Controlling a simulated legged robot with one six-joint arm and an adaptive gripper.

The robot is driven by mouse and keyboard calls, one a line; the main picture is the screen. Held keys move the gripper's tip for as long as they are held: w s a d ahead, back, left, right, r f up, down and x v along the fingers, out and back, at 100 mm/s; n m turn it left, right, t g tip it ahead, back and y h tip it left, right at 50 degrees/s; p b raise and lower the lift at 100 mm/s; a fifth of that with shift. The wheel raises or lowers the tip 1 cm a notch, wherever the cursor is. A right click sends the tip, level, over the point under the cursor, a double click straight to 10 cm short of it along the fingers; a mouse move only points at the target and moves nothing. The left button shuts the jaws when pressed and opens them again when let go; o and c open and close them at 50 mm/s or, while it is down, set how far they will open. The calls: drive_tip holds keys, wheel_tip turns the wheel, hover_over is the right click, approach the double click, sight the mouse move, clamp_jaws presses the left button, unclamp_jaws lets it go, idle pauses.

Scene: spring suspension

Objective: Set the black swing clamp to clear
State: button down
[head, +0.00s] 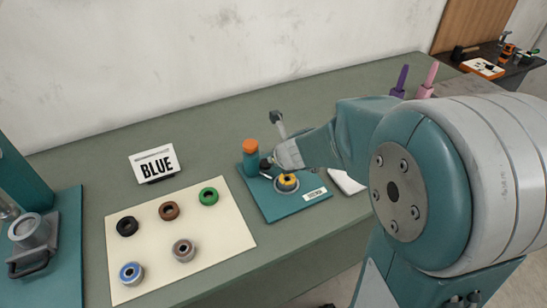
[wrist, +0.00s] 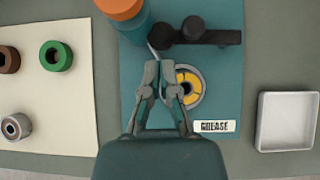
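The black swing clamp (wrist: 215,38) lies across the top of the teal plate (wrist: 133,65) in the wrist view. Its bar points right, with round black parts at its left end. It does not cover the yellow ring (wrist: 181,98), which sits in a round metal seat below it. In the head view, my gripper (head: 274,160) and arm hide most of the clamp; a small black part (head: 265,163) shows beside the fingers.
An orange-topped teal cylinder (head: 250,158) stands close left of my gripper, with a thin metal rod (wrist: 152,48) beside it. A cream mat (head: 180,245) holds several rings. A BLUE sign (head: 154,164) stands behind it. A white tray (wrist: 288,121) is right of the plate.

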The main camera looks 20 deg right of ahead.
drive_tip(key=s+a+r, duration=0.1)
drive_tip(key=s+r, duration=0.3)
drive_tip(key=r, duration=0.1)
drive_tip(key=shift+s+a, duration=0.25)
drive_tip(key=shift+s, duration=0.1)
drive_tip(key=shift+a, duration=0.2)
